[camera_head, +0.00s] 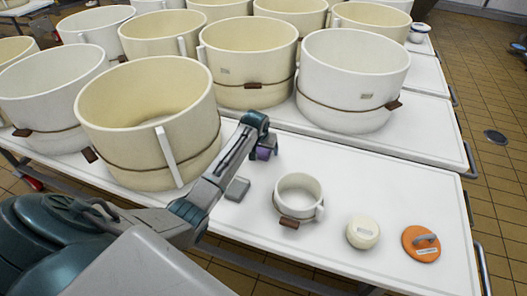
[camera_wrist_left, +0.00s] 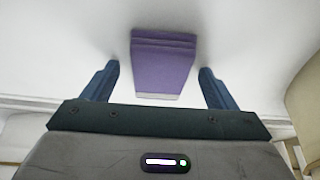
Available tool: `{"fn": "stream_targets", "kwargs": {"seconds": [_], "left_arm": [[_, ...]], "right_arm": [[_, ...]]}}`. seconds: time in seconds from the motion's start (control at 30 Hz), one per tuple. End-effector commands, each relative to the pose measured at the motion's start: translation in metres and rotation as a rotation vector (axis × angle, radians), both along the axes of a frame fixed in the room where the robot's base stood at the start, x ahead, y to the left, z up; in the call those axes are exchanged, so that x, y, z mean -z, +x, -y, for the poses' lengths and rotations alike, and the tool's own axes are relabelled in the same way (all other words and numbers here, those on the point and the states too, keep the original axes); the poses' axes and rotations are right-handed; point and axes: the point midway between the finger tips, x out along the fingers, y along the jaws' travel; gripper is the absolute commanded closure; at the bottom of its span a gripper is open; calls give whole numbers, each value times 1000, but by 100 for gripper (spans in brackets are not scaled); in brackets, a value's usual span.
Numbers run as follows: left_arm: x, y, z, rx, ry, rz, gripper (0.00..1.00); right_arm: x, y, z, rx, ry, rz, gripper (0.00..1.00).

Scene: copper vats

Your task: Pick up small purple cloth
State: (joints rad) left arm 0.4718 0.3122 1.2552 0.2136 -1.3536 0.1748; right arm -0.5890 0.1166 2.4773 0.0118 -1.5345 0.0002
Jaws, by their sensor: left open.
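The small purple cloth (camera_wrist_left: 162,66) lies folded on the white table top in the left wrist view. It sits between the two spread fingers of my left gripper (camera_wrist_left: 158,82), with a gap on each side. In the head view only a bit of the purple cloth (camera_head: 263,153) shows, mostly hidden by my left gripper (camera_head: 266,146), which is over it and open. My right gripper is in neither view.
A grey block (camera_head: 237,189) lies on the white table (camera_head: 345,175) near my left arm. A white mug (camera_head: 299,193), a round cream container (camera_head: 362,232) and an orange lid (camera_head: 421,243) stand to the right. Several large vats (camera_head: 352,75) crowd the back and left.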

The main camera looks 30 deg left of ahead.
Motion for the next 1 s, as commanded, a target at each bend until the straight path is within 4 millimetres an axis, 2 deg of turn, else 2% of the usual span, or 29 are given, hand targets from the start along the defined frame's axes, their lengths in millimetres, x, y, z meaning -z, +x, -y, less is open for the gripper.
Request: {"fn": "stream_targets", "kwargs": {"seconds": [0.07, 0.1, 0.33, 0.57, 0.67, 0.87, 1.0], "left_arm": [[0, 0, 0, 0, 0, 0, 20], [0, 0, 0, 0, 0, 0, 24], [0, 0, 0, 0, 0, 0, 68], [-1, 0, 0, 0, 0, 0, 68], [-8, 0, 0, 0, 1, 2, 68], [-44, 1, 0, 1, 2, 5, 68], [-72, 1, 0, 0, 0, 4, 68]], "right_arm": [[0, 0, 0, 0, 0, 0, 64], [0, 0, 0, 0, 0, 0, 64], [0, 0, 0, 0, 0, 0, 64], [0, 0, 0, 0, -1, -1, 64], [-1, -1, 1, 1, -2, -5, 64], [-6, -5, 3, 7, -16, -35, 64], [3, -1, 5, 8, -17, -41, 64]]}}
